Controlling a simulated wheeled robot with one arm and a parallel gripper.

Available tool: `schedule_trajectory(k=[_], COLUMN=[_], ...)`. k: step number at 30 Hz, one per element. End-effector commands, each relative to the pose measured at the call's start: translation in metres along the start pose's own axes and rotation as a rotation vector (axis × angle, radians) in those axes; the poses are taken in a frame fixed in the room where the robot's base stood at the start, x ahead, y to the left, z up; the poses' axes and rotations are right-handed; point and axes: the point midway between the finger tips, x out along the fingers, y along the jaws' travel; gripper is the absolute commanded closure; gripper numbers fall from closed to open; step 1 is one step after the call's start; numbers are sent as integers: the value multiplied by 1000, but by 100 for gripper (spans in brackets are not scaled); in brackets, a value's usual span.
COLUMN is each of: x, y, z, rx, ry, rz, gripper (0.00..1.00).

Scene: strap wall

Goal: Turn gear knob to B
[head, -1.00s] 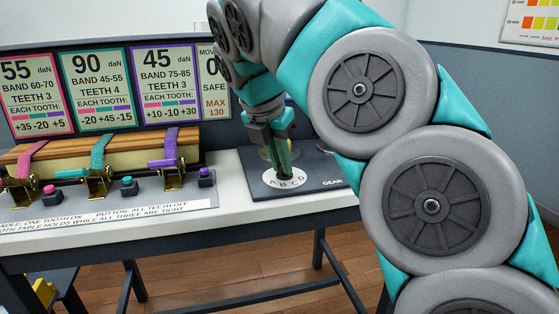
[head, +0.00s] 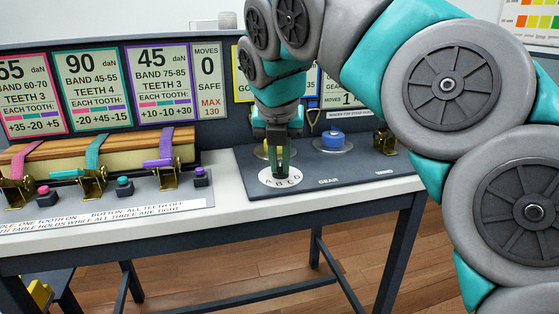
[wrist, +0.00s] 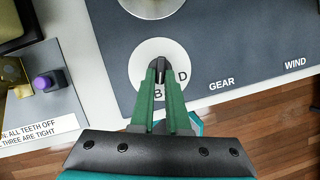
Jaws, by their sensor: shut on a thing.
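The gear dial is a white disc lettered A, B, C, D (head: 263,181) on a dark panel labelled GEAR. It also shows in the wrist view (wrist: 143,50), where B and D are readable and other letters are covered by the fingers. The gear knob (wrist: 160,66) is small and black, at the middle of the disc. My gripper (head: 279,170) points down from above, and its green fingers are shut on the knob; the fingertips also show in the wrist view (wrist: 160,72). I cannot tell which letter the knob points to.
A blue knob (head: 333,140) and a brass part (head: 385,139) stand on the panel to the right. To the left are a strapped wooden block (head: 100,155), brass buckles and several coloured buttons. Signs stand behind; one reads MOVES 0 SAFE (head: 209,80). The panel front is clear.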

Motion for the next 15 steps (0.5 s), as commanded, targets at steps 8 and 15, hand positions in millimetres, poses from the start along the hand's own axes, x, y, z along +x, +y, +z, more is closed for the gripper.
schedule_trajectory(k=[8, 15], x=[0, 0], y=[0, 0], z=[0, 0], rx=[0, 0], ry=[-1, -1], rz=[0, 0], gripper=[84, 57])
